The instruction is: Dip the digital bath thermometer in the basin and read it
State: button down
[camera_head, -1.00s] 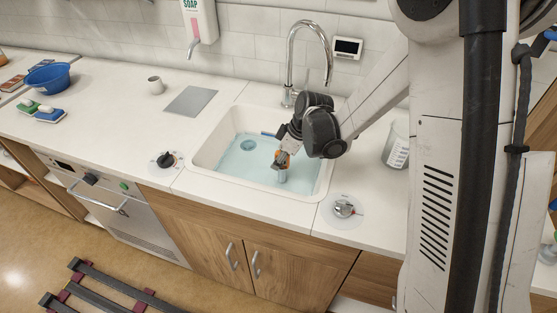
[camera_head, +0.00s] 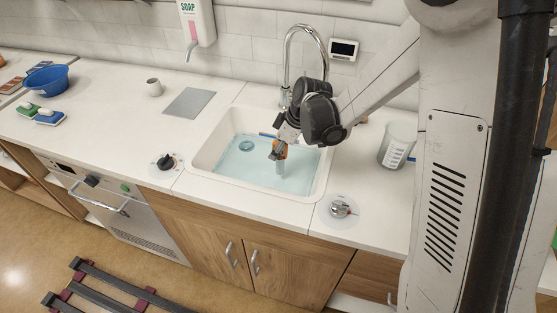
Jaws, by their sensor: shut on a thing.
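The basin (camera_head: 201,163) is a white sink set in the counter, holding pale blue water (camera_head: 240,173). My gripper (camera_head: 279,154) points down over the right half of the basin, with orange showing at its fingers. It is shut on a slim, pale grey thing, seemingly the thermometer (camera_head: 281,167), which hangs down toward the water. I cannot tell whether its lower end is under the surface. No reading on it can be made out. My wrist hides part of the basin's back right corner.
A curved tap (camera_head: 290,48) stands behind the basin. A small display (camera_head: 343,50) hangs on the wall. A clear measuring jug (camera_head: 398,142) stands to the right, a control knob (camera_head: 340,208) at the front right.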

jog(key=shift+r+p, duration=3)
jog(key=shift+r, duration=3.1)
